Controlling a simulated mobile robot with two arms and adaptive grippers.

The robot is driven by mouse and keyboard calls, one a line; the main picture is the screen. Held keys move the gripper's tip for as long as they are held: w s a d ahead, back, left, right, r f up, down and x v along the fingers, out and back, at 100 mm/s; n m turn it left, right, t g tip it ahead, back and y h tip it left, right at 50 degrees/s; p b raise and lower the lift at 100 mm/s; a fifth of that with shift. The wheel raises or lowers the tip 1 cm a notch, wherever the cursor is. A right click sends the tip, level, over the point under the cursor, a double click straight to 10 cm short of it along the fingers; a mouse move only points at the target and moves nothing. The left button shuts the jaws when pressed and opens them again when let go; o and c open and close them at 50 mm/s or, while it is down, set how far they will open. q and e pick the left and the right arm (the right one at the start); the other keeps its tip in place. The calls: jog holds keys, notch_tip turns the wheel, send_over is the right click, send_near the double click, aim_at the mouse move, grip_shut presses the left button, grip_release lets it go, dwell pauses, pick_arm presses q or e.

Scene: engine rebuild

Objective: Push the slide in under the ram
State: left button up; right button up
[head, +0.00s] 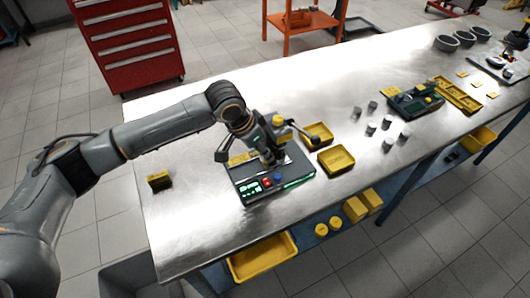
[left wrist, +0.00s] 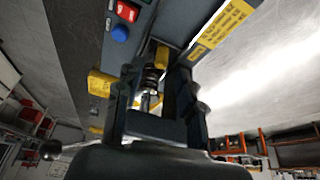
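The press unit (head: 272,182) is a dark box with a lit green display and red and blue buttons, near the table's front edge. My left gripper (head: 268,156) is low over the unit's top and hides much of it. In the left wrist view the two fingers (left wrist: 158,95) stand apart. A dark, ribbed post with a bright shaft (left wrist: 151,88), perhaps the ram, shows between them; I cannot tell whether they touch it. A small yellow block (left wrist: 162,56) is just beyond. I cannot make out the slide for certain. My right gripper is in neither view.
Two yellow trays (head: 318,134) (head: 336,159) lie right of the unit. Several metal cylinders (head: 387,145) stand farther right, near a second dark device (head: 416,100). A small yellow-and-black block (head: 159,181) is at the left. The table's front left is clear.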

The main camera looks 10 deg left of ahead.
pick_arm(q)
jog(key=v, duration=0.8)
jog(key=shift+r, duration=0.25)
